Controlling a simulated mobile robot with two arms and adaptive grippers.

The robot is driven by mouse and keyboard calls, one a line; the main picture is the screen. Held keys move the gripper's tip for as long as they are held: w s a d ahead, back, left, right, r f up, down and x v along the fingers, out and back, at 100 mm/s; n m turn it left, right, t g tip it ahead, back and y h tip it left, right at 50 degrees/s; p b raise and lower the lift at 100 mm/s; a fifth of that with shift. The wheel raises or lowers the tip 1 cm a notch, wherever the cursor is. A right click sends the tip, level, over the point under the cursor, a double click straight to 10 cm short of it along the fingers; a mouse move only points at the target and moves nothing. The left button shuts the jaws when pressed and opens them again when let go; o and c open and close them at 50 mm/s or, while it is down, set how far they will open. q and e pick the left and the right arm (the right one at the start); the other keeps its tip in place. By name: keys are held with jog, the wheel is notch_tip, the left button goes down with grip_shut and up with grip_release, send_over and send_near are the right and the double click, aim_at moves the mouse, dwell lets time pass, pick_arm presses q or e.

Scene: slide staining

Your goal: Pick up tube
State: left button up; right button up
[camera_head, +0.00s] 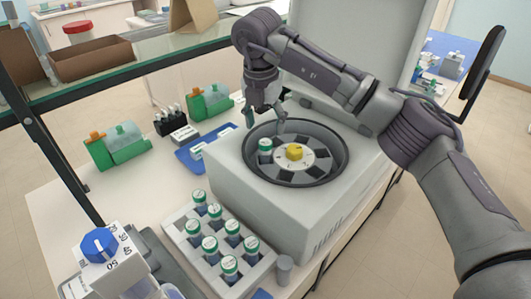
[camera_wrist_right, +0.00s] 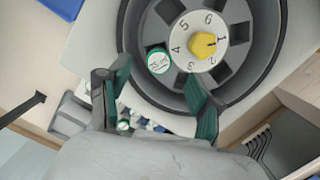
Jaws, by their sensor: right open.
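A white-capped tube with a green rim (camera_head: 265,146) stands in a slot of the centrifuge rotor (camera_head: 313,165), at its left side. In the right wrist view the tube's cap (camera_wrist_right: 158,62) shows in the slot near the number 4. My right gripper (camera_head: 266,114) is open and empty, above the back left rim of the centrifuge bowl. In the right wrist view its two teal-padded fingers (camera_wrist_right: 158,82) are spread apart, with the tube's cap beyond the gap between them. Several similar tubes (camera_head: 209,245) stand in a white rack (camera_head: 183,234) in front. My left gripper is not in view.
The centrifuge (camera_head: 270,214) is open, its raised lid (camera_head: 335,45) behind my right arm. A yellow knob (camera_head: 295,152) sits at the rotor's centre. A blue tray (camera_head: 190,154) and green holders (camera_head: 118,147) lie left. A glass shelf (camera_head: 150,65) crosses the upper left.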

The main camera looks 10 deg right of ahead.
aim_at(265, 142)
jog(key=shift+f, duration=0.65)
jog(key=shift+f+p, duration=0.3)
jog(key=shift+p, duration=0.1)
notch_tip(265, 142, down, 4)
jog(key=shift+w+d+r+p, duration=0.1)
jog(key=shift+r+p, duration=0.1)
jog(key=shift+p, duration=0.7)
jog(key=shift+f, duration=0.5)
grip_shut()
